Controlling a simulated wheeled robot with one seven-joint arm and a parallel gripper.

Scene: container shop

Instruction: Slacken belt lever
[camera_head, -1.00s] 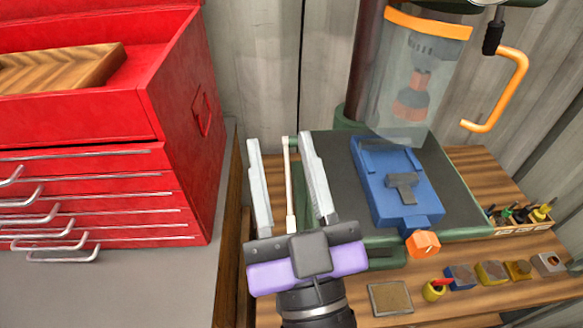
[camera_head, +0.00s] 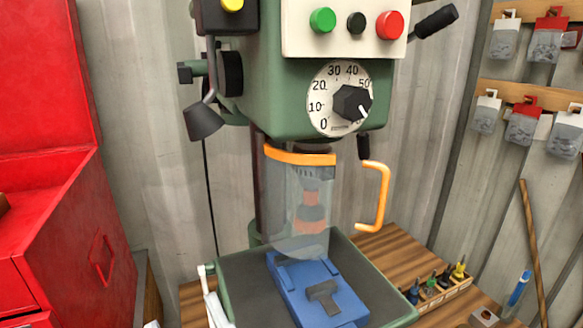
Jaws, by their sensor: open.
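I cannot tell which part is the belt lever.
An orange-rimmed clear guard (camera_head: 295,205) with an orange handle (camera_head: 376,195) surrounds the chuck. A blue vise (camera_head: 315,290) lies on the press table (camera_head: 240,280). A red tool chest (camera_head: 75,230) stands at left. Bins hang at right; a wooden bench (camera_head: 390,250) lies behind.

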